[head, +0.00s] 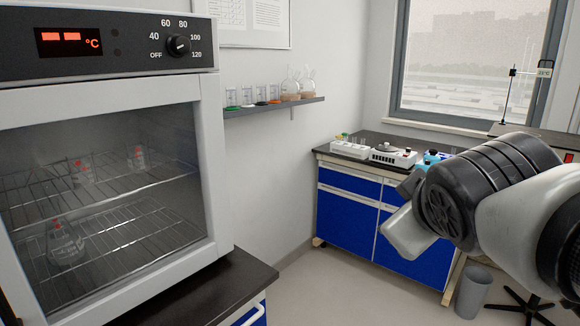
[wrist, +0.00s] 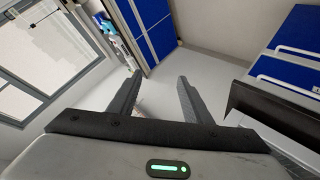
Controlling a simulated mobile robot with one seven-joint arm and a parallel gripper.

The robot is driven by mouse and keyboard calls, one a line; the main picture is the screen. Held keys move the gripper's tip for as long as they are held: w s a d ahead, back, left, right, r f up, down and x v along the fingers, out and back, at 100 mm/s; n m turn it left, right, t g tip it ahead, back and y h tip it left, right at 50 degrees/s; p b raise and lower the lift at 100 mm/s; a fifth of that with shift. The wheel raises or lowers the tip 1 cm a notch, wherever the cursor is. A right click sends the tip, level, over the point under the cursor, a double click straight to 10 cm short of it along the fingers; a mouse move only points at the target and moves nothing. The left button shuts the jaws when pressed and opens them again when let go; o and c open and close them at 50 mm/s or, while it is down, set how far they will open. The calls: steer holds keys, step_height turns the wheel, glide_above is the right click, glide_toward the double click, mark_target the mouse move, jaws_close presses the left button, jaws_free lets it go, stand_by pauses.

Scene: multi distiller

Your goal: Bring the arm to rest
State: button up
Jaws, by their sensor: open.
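My arm reaches in from the right edge of the head view, folded, with its dark joint in front of the blue bench. My gripper (wrist: 156,88) shows in the wrist view with its two dark fingers apart and nothing between them. It points toward open floor. The fingertips do not show clearly in the head view.
An oven (head: 110,150) with a glass door stands at the left on a dark counter (head: 215,290). A blue bench (head: 345,222) with instruments stands at the back right. A wall shelf (head: 270,108) holds glassware. A grey bin (head: 474,292) stands on the floor. Floor between is clear.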

steer(key=s+a+f+m+g+y, duration=0.1)
steer(key=s+a+f+m+g, duration=0.2)
steer(key=s+f, duration=0.35)
steer(key=s+a+f+m+g+y, duration=0.1)
steer(key=s+a+f+m+g, duration=0.15)
steer(key=s+f+m, duration=0.35)
step_height(320, 180, up, 26)
steer(key=w+d+n+p, duration=0.1)
steer(key=n+p, duration=0.1)
steer(key=p, duration=2.4)
steer(key=shift+w, duration=0.2)
